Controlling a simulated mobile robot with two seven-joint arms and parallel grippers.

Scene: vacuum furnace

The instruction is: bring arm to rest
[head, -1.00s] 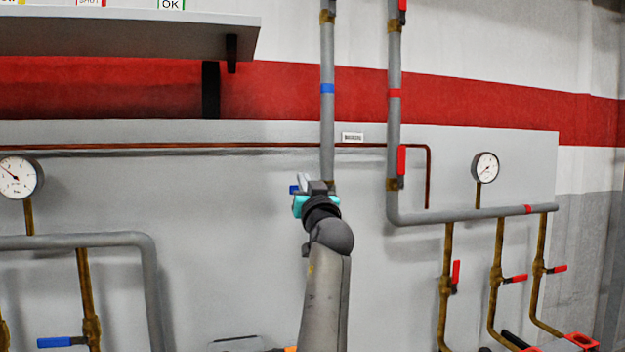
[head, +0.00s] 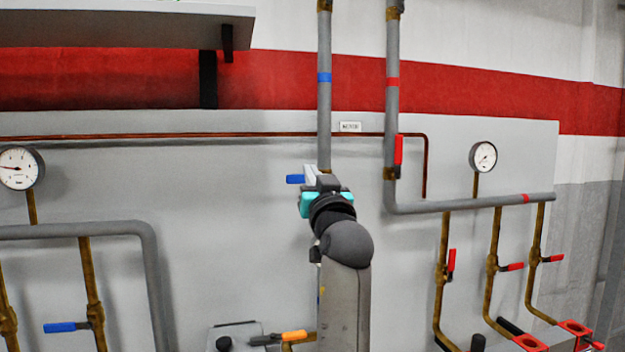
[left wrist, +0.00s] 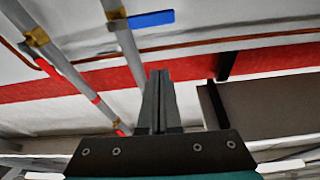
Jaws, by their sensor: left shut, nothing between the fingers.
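My left arm rises from the lower middle of the head view. Its gripper (head: 315,177) is in front of the grey wall panel (head: 250,240), close to the blue-banded pipe. A blue valve handle (head: 295,179) shows just left of the gripper; I cannot tell whether they touch in the head view. In the left wrist view the gripper's fingers (left wrist: 159,75) are together with nothing between them, and the blue handle (left wrist: 151,19) lies beyond them, apart from the tips. My right gripper is not in view.
A red valve handle (head: 398,150) sits on the pipe to the right. Gauges (head: 20,168) and (head: 483,156) hang at both sides. A grey shelf (head: 120,25) juts out at upper left. Lower left has another blue handle (head: 66,327); an orange handle (head: 294,336) is at the bottom.

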